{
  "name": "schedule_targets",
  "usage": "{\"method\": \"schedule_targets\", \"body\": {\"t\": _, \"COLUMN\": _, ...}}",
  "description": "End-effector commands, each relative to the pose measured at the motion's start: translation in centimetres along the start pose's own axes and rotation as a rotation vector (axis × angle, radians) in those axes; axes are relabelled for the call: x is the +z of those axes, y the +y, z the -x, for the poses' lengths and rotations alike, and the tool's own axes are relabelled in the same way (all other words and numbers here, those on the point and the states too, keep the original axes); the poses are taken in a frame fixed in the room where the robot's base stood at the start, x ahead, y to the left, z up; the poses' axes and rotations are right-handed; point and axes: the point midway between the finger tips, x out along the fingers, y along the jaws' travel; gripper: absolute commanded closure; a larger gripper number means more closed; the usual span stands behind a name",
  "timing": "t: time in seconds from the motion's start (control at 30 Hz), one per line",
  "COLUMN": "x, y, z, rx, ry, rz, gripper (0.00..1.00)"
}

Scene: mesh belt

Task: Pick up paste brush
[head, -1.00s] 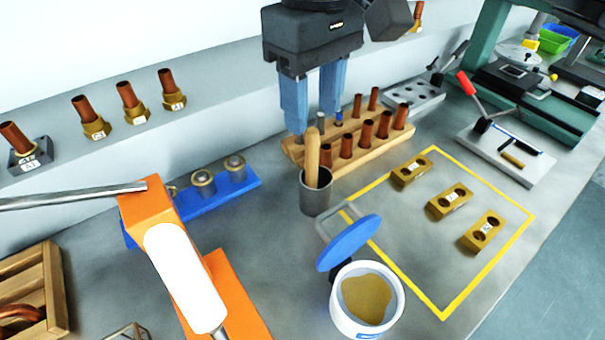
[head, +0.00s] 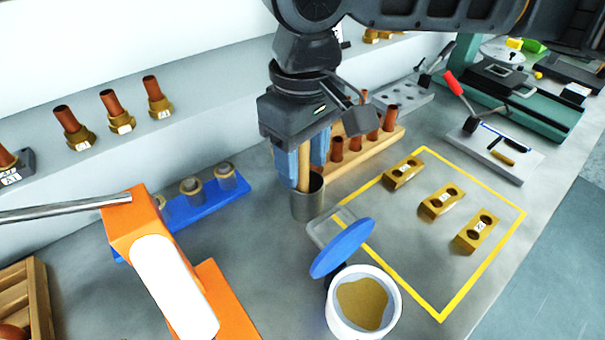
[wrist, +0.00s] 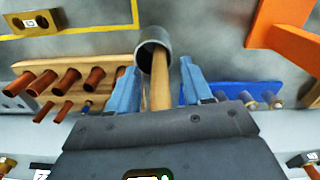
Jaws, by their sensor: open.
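The paste brush shows as a wooden handle (head: 304,168) standing in a grey metal cup (head: 308,200); its lower end is hidden in the cup. My gripper (head: 304,172) points down over the cup with its blue fingers on either side of the handle. In the wrist view the handle (wrist: 160,88) lies between the two open fingers (wrist: 158,90), with a gap on each side. The cup (wrist: 155,50) is just past the fingertips. An open white paste pot (head: 385,322) with a blue lid (head: 342,247) stands in front of the cup.
A wooden rack of copper tubes (head: 365,150) stands close behind and right of the cup. A blue block with fittings (head: 210,198) and an orange tool (head: 165,260) lie to the left. Brass blocks (head: 440,202) sit in a yellow-outlined area (head: 488,263) at right.

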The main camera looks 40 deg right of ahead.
Motion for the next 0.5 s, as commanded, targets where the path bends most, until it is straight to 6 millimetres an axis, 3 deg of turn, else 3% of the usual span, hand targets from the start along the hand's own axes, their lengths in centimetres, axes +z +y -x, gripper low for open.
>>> {"method": "schedule_targets", "body": {"t": 0.07, "x": 0.0, "y": 0.0, "z": 0.01, "rx": 0.0, "ry": 0.0, "rz": 0.0, "gripper": 0.52}}
{"method": "schedule_targets", "body": {"t": 0.5, "x": 0.0, "y": 0.0, "z": 0.04, "rx": 0.0, "ry": 0.0, "rz": 0.0, "gripper": 0.94}}
